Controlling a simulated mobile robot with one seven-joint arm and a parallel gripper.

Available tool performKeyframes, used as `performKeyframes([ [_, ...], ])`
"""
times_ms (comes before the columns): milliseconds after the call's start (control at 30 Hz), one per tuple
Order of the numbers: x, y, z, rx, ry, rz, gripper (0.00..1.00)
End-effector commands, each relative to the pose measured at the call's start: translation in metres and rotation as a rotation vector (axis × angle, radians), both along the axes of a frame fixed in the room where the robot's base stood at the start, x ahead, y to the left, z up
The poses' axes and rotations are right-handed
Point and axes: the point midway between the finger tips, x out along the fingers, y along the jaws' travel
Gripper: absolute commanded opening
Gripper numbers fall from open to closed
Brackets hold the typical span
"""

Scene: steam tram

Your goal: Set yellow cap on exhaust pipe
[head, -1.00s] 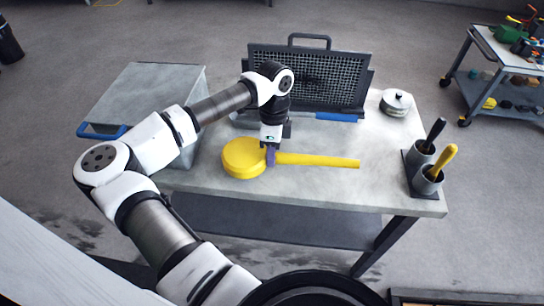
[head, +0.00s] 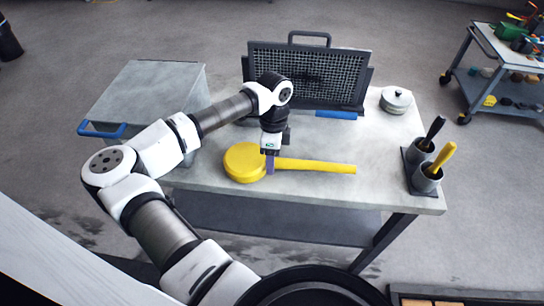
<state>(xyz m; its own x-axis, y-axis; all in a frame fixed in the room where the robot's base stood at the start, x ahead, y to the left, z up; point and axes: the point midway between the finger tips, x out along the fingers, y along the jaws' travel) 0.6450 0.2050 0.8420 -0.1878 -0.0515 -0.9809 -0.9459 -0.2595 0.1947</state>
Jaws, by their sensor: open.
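The yellow cap (head: 244,162) is a round, flat disc with a long straight yellow handle (head: 320,167) pointing right. It lies at the front middle of the grey worktable. My gripper (head: 270,163) points straight down at the handle, right beside the disc. Its purple fingertips are open around or next to the handle; the near finger hides that stretch of it, so I cannot tell whether they touch. I cannot make out an exhaust pipe in this view.
On the worktable (head: 385,160) stand a dark mesh panel (head: 310,75) at the back, a blue bar (head: 336,115), a lidded metal pot (head: 396,100) and two cups with handled tools (head: 426,165) at right. A grey box (head: 150,90) is at left, a tool cart (head: 490,45) far right.

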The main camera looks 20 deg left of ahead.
Motion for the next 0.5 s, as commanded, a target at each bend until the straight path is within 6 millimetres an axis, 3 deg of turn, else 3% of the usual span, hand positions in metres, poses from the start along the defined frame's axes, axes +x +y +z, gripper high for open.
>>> performKeyframes([
  [200,0.002,0.001,0.005,0.004,-0.002,-0.001,0.49],
  [367,0.007,0.005,0.032,0.006,-0.003,0.0,0.49],
  [500,0.013,0.008,0.067,0.005,-0.003,-0.001,0.49],
])
